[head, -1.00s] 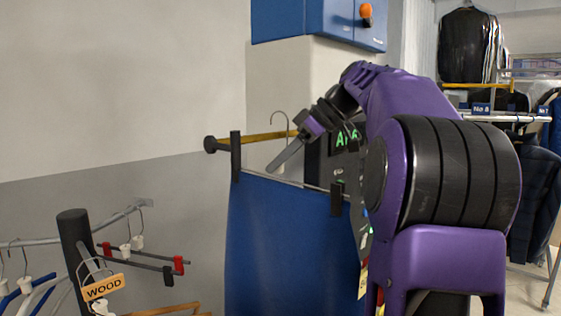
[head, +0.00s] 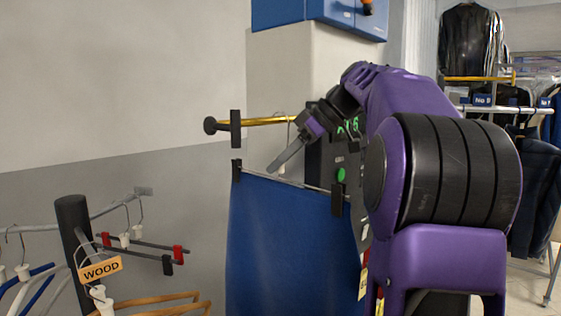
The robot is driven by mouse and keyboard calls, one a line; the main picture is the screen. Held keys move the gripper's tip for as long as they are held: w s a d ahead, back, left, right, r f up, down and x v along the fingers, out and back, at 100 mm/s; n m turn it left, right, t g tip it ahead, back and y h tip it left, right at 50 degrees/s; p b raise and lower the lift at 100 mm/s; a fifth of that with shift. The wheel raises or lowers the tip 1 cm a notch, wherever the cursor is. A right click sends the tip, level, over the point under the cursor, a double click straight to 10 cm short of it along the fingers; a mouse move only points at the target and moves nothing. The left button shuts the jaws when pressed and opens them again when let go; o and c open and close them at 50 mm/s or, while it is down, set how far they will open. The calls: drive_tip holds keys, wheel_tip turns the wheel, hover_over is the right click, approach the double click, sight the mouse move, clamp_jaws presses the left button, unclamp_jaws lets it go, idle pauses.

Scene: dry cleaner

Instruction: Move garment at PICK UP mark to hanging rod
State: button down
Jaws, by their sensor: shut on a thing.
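A blue garment (head: 285,245) hangs from a clip hanger with black clips (head: 338,192) at its top corners. My gripper (head: 285,158) is at the hanger's top, above the middle of the garment, and is shut on the hanger. The hanger's thin hook (head: 289,120) rises just behind my gripper. A short gold rod (head: 262,122) with a black end knob crosses the view at the hook's height. I cannot tell whether the hook touches the rod. My wrist hides part of the hook and the rod's right end. No PICK UP mark is visible.
A rack with a "WOOD" tag (head: 101,270) and several empty hangers stands at lower left. A blue cabinet (head: 335,14) is on the wall above. Dark garments (head: 468,45) hang at the right, behind my arm. The wall left of the rod is bare.

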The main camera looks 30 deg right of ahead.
drive_tip(key=shift+f, duration=0.15)
idle(0.6)
drive_tip(key=c, duration=0.5)
unclamp_jaws()
drive_tip(key=p+v, duration=0.3)
drive_tip(key=v, duration=1.4)
drive_tip(key=shift+s, duration=0.15)
